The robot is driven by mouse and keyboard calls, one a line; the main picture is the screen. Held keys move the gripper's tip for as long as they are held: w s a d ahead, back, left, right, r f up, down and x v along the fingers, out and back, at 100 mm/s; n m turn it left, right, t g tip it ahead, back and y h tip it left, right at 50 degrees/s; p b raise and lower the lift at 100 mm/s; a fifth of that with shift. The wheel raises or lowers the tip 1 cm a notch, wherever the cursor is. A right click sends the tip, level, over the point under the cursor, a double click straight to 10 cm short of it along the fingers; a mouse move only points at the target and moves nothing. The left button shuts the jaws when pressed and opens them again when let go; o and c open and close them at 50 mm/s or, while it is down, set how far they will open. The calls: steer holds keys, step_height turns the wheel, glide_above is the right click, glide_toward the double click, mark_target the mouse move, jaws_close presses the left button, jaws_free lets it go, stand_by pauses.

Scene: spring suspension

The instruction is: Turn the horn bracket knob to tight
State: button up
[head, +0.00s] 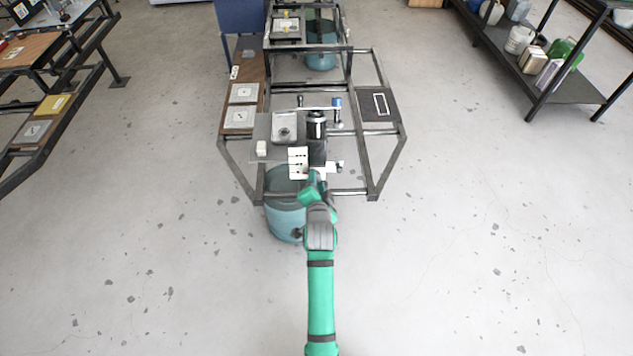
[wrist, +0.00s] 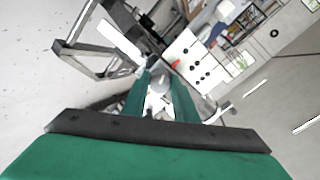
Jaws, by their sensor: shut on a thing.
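My gripper (head: 314,188) reaches the near end of the metal frame, at the end of my green arm. In the wrist view its two green fingers (wrist: 160,100) are shut on a small grey, rounded piece, which I take to be the horn bracket knob (wrist: 158,82). The fingers hide much of it, and my gripper covers it in the head view. Beside it stands a white plate (wrist: 194,62) with several black dots and a red mark. The plate also shows in the head view (head: 298,157), just left of a black cylinder (head: 316,126). I cannot read the knob's setting.
The frame (head: 390,160) has sloping bars on both sides. A grey panel (head: 262,133) with a square fitting lies left of the black cylinder, and a blue-topped post (head: 337,108) stands right. A teal drum (head: 284,215) sits below.

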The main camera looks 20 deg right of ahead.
steer(key=m, duration=0.6)
steer(key=shift+m, duration=0.4)
stand_by(0.3)
steer(key=o, duration=1.1)
steer(key=shift+c, duration=0.2)
steer(key=v, duration=1.1)
steer(key=shift+r, duration=0.1)
